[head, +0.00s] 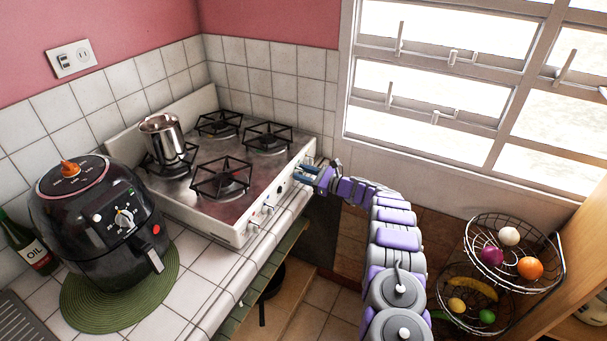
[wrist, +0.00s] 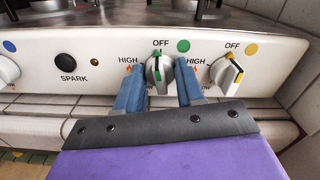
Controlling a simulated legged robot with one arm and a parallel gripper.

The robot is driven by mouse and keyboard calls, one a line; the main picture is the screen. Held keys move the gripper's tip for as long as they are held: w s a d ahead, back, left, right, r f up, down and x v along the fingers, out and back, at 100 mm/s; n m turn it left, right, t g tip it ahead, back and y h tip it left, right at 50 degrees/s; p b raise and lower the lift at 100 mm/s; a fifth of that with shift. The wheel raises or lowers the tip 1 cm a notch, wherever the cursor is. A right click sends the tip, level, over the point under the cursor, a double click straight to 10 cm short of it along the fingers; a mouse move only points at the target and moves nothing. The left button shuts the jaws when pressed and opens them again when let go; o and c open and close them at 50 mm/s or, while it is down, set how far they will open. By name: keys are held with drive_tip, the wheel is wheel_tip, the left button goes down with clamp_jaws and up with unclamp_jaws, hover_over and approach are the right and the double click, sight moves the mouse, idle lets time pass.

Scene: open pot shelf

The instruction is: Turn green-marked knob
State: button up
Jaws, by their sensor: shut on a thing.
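The green-marked knob (wrist: 159,76) is in the middle of the wrist view, on the white stove front. It is white with green marks, and its pointer is near upright, toward the OFF label. A green dot (wrist: 183,46) sits above it to the right. My gripper (wrist: 160,84) has its blue fingers on either side of the knob and is shut on it. In the head view my gripper (head: 304,173) reaches the right end of the stove front (head: 243,228), where its fingers hide most of the knob.
A yellow-marked knob (wrist: 226,73) stands close to the right of my fingers. The SPARK button (wrist: 65,61) and a blue-dotted knob (wrist: 6,70) are to the left. A steel pot (head: 162,138) stands on a back burner. An air fryer (head: 100,220) is on the counter.

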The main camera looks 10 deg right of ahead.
drive_tip(key=shift+d+n, duration=0.15)
drive_tip(key=shift+n, duration=0.45)
drive_tip(key=o, duration=1)
drive_tip(key=shift+d, duration=0.1)
drive_tip(key=p+v, duration=0.3)
drive_tip(key=v, duration=1.4)
drive_tip(key=shift+s+d, duration=0.1)
drive_tip(key=shift+d, duration=0.05)
drive_tip(key=shift+c, duration=0.3)
clamp_jaws()
drive_tip(key=shift+f, duration=0.1)
